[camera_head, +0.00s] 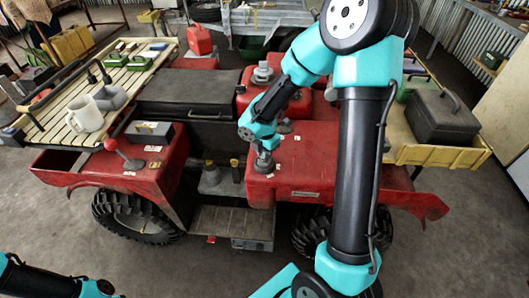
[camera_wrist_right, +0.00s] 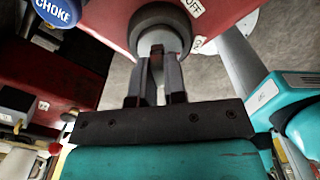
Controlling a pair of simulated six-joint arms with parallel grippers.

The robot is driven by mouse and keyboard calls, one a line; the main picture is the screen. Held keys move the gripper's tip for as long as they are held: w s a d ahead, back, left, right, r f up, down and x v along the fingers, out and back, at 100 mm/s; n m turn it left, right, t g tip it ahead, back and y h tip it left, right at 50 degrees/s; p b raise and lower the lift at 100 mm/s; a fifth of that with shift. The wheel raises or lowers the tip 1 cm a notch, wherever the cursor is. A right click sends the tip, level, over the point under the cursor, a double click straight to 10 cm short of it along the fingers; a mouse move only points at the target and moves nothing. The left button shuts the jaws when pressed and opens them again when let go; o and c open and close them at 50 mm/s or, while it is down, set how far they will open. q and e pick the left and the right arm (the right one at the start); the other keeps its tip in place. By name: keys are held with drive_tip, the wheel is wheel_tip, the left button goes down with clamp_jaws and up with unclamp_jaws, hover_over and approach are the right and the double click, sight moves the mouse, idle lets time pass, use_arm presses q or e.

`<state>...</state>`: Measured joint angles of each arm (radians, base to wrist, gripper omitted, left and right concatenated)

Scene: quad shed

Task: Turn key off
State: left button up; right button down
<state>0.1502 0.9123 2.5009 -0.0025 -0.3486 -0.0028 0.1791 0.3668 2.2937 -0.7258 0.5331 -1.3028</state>
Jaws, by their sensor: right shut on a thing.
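The red quad (camera_head: 330,165) stands in the middle of the head view. My right gripper (camera_head: 264,163) points down at the key switch on the quad's red front panel. In the right wrist view, my right gripper (camera_wrist_right: 158,72) is shut on the key, right at the round grey key switch (camera_wrist_right: 160,30). The key itself is mostly hidden between the fingers. A white OFF label (camera_wrist_right: 193,7) sits beside the switch, with another label partly cut by the switch's rim. Which way the key points cannot be told. My left gripper is out of view; only part of the left arm shows at lower left.
A blue CHOKE knob (camera_wrist_right: 58,12) is near the switch in the right wrist view. A red-knobbed lever (camera_head: 122,154) stands on the quad's left. A black case (camera_head: 442,116) sits on the yellow rack at right.

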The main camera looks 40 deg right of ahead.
drive_tip(key=shift+n, duration=1.3)
drive_tip(key=n, duration=0.4)
drive_tip(key=shift+n, duration=0.4)
drive_tip(key=c, duration=1.2)
unclamp_jaws()
drive_tip(key=shift+r, duration=4.05)
